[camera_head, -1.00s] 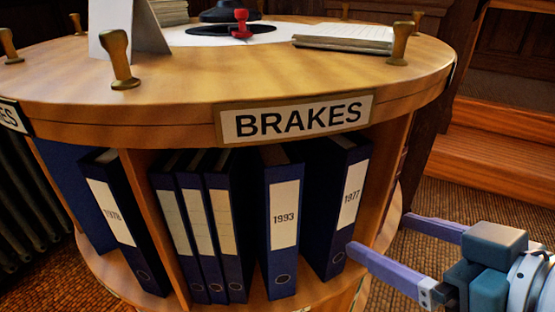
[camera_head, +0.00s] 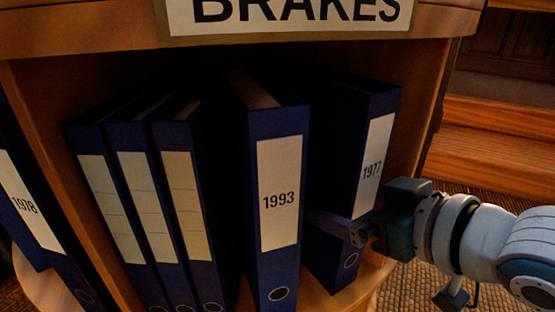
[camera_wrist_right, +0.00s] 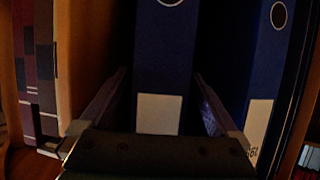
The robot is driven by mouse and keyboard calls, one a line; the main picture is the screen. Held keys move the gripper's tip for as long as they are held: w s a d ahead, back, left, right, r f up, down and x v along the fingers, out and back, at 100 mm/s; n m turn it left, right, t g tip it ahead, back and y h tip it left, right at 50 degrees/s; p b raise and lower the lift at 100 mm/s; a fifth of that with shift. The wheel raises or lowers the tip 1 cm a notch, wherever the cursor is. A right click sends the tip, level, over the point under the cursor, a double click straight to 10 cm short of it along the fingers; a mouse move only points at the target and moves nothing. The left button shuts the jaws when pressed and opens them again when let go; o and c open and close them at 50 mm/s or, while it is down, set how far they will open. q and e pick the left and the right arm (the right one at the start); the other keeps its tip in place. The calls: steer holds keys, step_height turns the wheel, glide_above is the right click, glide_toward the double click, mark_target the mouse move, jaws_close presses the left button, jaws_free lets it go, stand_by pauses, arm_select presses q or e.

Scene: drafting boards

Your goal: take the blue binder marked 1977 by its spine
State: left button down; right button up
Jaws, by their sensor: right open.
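The blue binder marked 1977 (camera_head: 375,150) stands upright in the shelf under the BRAKES sign, at the right of the row. My right gripper (camera_head: 345,222) is at its spine, below the number. One finger shows in the gap between this binder and the 1993 binder (camera_head: 279,190); the other is hidden in the head view. In the right wrist view, the open fingers lie on either side of the 1977 binder's spine (camera_wrist_right: 165,55), apart from it, with its white label between them. My left gripper is not in view.
Several blue binders (camera_head: 180,200) stand to the left. The 1993 binder also shows in the right wrist view (camera_wrist_right: 265,60), beside the right-hand finger. A wooden divider (camera_head: 432,95) closes the compartment on the right. The sign (camera_head: 290,15) hangs above.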

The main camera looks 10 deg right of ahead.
steer(key=x, duration=0.2)
steer(key=shift+w+a+f, duration=0.1)
steer(key=shift+w, duration=0.15)
steer(key=shift+s, duration=0.1)
jaws_close()
stand_by(0.5)
stand_by(0.4)
